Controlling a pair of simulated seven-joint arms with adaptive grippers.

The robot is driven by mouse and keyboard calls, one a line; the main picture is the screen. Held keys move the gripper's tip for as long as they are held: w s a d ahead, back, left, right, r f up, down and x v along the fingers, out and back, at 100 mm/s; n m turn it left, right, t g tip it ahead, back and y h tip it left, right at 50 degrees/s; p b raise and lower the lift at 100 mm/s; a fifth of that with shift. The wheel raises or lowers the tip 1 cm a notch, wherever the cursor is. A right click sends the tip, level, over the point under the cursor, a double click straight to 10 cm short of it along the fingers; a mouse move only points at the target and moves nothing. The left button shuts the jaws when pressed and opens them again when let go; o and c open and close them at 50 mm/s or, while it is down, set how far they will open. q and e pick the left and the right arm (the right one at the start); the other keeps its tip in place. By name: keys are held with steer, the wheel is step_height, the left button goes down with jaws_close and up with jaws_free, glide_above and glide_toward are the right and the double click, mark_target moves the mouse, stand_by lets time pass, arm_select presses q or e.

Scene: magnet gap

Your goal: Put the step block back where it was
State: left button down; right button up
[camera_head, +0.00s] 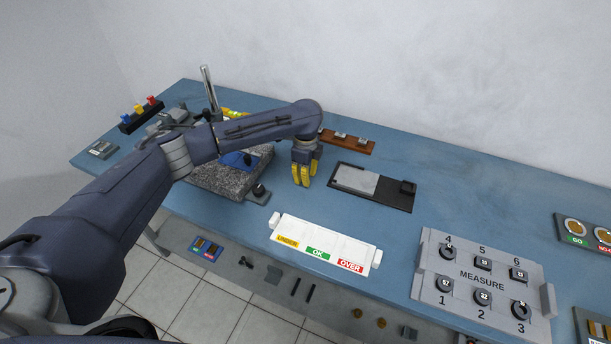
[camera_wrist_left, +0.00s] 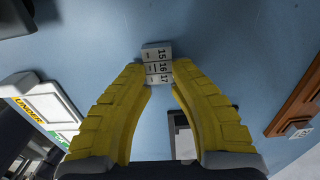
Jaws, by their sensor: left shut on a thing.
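The step block (camera_wrist_left: 157,53) is a small grey-white block with steps marked 15, 16 and 17. In the left wrist view it sits at the yellow fingertips of my left gripper (camera_wrist_left: 159,76), which is shut on it. In the head view my left gripper (camera_head: 303,174) points down over the blue table, between the granite plate and the black tray. The block cannot be made out there. A brown wooden rack (camera_head: 348,148) with several small metal blocks lies behind the gripper. My right gripper is not in view.
A black tray (camera_head: 398,199) with a grey plate lies right of the gripper. A granite plate (camera_head: 228,182) stands left, and the MEASURE board (camera_head: 483,274) front right. The table (camera_head: 470,180) is clear at the back right.

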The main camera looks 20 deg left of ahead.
arm_select(q)
steer(key=shift+f, duration=0.1)
steer(key=c, duration=1.2)
jaws_free()
step_height(320, 180, up, 12)
steer(key=shift+r, duration=0.15)
